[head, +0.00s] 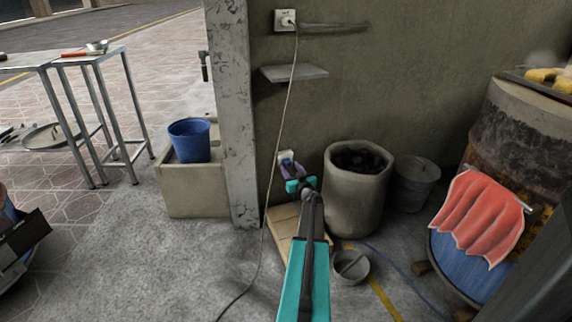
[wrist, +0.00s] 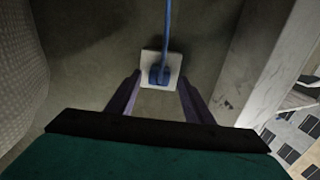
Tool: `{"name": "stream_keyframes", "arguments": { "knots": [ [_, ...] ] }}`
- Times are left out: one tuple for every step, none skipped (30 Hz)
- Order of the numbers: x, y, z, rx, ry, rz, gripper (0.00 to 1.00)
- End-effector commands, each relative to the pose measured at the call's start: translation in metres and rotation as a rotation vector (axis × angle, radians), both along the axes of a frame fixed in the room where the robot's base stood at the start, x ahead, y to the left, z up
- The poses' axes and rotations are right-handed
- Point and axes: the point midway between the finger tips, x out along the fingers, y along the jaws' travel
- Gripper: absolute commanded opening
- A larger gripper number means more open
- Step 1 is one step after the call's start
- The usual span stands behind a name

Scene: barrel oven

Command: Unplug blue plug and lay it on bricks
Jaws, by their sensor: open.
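The blue plug (wrist: 158,75) sits in a white wall socket (wrist: 150,60), with its blue cord (wrist: 168,25) leading away toward the top of the wrist view. In the head view the socket (head: 285,155) is low on the wall, partly hidden by my gripper (head: 291,176). My gripper is open; its two purple fingers (wrist: 158,84) stand on either side of the plug in the wrist view. Whether they touch it, I cannot tell. A flat tan surface (head: 284,222), perhaps the bricks, lies on the floor below, partly hidden by my arm.
A concrete bin (head: 350,200) with dark contents stands right of my gripper. A concrete post (head: 234,120) stands to the left. A pale cable (head: 283,115) hangs from an upper socket (head: 285,20) to the floor. A grey bowl (head: 350,266) and blue cord (head: 400,272) lie on the floor.

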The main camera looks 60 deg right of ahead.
Motion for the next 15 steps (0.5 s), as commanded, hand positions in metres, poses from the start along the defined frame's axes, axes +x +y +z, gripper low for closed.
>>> {"name": "stream_keyframes", "arguments": {
  "knots": [
    [0.005, -0.004, 0.003, 0.0, 0.0, 0.0, 0.47],
    [0.007, -0.006, 0.003, 0.0, 0.0, 0.0, 0.47],
    [0.009, -0.008, 0.002, 0.0, 0.0, 0.0, 0.47],
    [0.011, -0.009, 0.002, 0.0, 0.0, 0.0, 0.47],
    [0.013, -0.011, 0.002, 0.0, 0.0, 0.0, 0.47],
    [0.015, -0.012, 0.002, 0.0, 0.0, 0.0, 0.47],
    [0.016, -0.013, 0.002, 0.0, 0.0, 0.0, 0.47],
    [0.017, -0.014, 0.002, 0.0, 0.0, 0.0, 0.47],
    [0.019, -0.015, 0.001, 0.0, 0.0, 0.0, 0.47],
    [0.02, -0.016, 0.001, 0.0, 0.0, 0.0, 0.47],
    [0.021, -0.016, 0.001, 0.0, 0.0, 0.0, 0.47],
    [0.022, -0.017, 0.001, 0.0, 0.0, 0.0, 0.47],
    [0.022, -0.017, 0.001, 0.0, 0.0, 0.0, 0.47],
    [0.022, -0.017, 0.001, 0.0, 0.0, 0.0, 0.47],
    [0.023, -0.017, 0.0, 0.0, 0.0, 0.0, 0.47]
  ]
}}
